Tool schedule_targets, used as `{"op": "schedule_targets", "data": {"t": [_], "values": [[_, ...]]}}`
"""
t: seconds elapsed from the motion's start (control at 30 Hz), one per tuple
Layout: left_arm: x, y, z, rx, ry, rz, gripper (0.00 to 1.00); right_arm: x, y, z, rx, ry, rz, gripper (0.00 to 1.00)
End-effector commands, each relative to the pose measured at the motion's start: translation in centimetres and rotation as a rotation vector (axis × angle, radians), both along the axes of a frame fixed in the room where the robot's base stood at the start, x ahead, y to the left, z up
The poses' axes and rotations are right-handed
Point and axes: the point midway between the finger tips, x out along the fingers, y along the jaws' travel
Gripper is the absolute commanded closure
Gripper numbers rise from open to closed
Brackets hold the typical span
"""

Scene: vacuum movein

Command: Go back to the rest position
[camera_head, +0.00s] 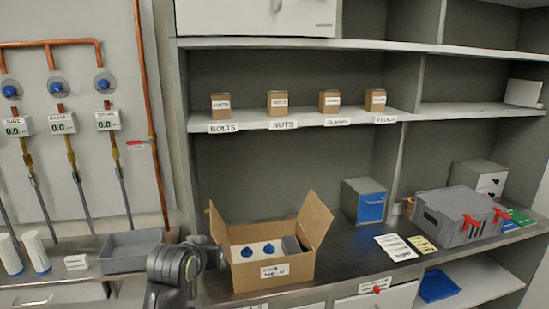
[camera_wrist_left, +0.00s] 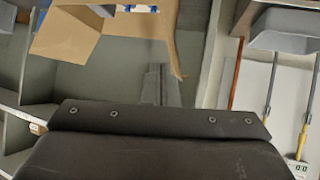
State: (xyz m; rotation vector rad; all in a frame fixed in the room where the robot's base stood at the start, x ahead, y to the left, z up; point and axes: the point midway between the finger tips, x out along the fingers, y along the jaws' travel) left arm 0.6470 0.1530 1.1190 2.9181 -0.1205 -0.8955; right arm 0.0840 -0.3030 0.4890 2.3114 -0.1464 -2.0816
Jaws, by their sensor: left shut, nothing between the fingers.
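My left arm (camera_head: 172,272) rises at the bottom of the head view, just left of the open cardboard box (camera_head: 272,266). The gripper end is mostly hidden behind the arm's own joint there. In the left wrist view my left gripper (camera_wrist_left: 157,84) shows beyond its dark housing, shut and empty. The box's cardboard flap (camera_wrist_left: 68,36) is beside it at the upper left of that view. The box holds blue-topped items and a dark grey piece. My right gripper is in neither view.
A grey tray (camera_head: 131,252) stands left of my arm. A grey case with red latches (camera_head: 459,217), a blue-fronted drawer box (camera_head: 364,201) and printed cards (camera_head: 395,247) are on the counter at right. Small boxes (camera_head: 277,103) line the shelf above. Copper pipes and gauges cover the left wall.

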Motion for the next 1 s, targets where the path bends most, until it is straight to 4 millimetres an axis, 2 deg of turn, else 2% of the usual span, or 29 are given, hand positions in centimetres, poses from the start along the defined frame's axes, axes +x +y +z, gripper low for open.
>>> {"op": "schedule_targets", "data": {"t": [0.03,0.2,0.37,0.5,0.7,0.8,1.0], "values": [[-1.7,1.5,-2.7,0.010,0.040,0.017,1.00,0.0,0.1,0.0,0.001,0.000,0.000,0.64],[-7.6,5.3,-9.7,0.046,0.152,0.058,1.00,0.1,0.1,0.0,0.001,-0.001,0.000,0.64],[-14.3,8.5,-15.0,0.083,0.261,0.089,1.00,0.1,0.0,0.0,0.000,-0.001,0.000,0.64],[-20.8,10.8,-18.5,0.119,0.356,0.111,1.00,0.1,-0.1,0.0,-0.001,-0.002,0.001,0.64],[-29.8,13.2,-21.4,0.170,0.485,0.127,1.00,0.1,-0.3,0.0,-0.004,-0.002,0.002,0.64],[-33.3,13.9,-22.0,0.190,0.536,0.129,1.00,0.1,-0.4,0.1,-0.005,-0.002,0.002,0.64],[-38.9,14.8,-22.3,0.220,0.618,0.130,1.00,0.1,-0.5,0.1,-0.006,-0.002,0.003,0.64]]}}
